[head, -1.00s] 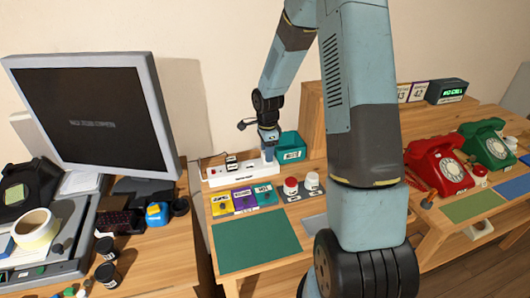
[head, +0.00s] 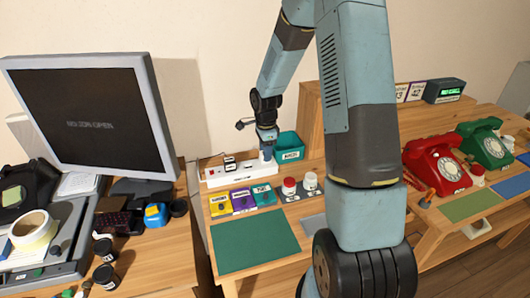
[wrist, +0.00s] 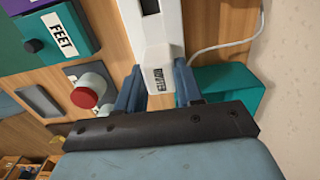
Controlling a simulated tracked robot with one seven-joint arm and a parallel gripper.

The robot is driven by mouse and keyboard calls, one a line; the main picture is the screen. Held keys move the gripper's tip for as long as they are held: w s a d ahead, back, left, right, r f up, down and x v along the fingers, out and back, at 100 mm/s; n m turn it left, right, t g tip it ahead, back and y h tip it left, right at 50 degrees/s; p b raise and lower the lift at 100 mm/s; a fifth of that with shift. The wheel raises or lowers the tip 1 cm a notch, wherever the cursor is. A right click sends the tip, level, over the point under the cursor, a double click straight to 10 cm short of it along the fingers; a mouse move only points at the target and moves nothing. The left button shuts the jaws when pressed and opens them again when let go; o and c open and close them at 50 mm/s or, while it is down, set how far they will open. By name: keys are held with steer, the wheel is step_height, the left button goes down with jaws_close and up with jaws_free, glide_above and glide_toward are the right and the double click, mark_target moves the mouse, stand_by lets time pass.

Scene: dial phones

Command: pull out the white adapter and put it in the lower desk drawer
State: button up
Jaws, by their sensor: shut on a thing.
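The white adapter (wrist: 158,77) is a small white block with a dark printed label, seen in the wrist view at the near end of the white power strip (wrist: 157,22). My gripper (wrist: 158,88) is shut on it, one blue-grey finger on each side. In the head view my gripper (head: 267,152) points down at the right end of the power strip (head: 225,175), and the adapter is mostly hidden by it. I see no clear gap between adapter and strip. I cannot make out the lower desk drawer.
A teal open bin (head: 291,146) stands just right of my gripper. Yellow, purple and teal labelled boxes (head: 243,200) and red- and white-capped knobs (head: 289,186) sit in front. A green mat (head: 255,240) lies nearer. A monitor (head: 90,115) stands left; red (head: 436,165) and green phones right.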

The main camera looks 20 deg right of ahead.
steer(key=shift+r, duration=0.4)
steer(key=shift+r, duration=0.7)
steer(key=shift+r, duration=1.9)
steer(key=shift+s, duration=0.1)
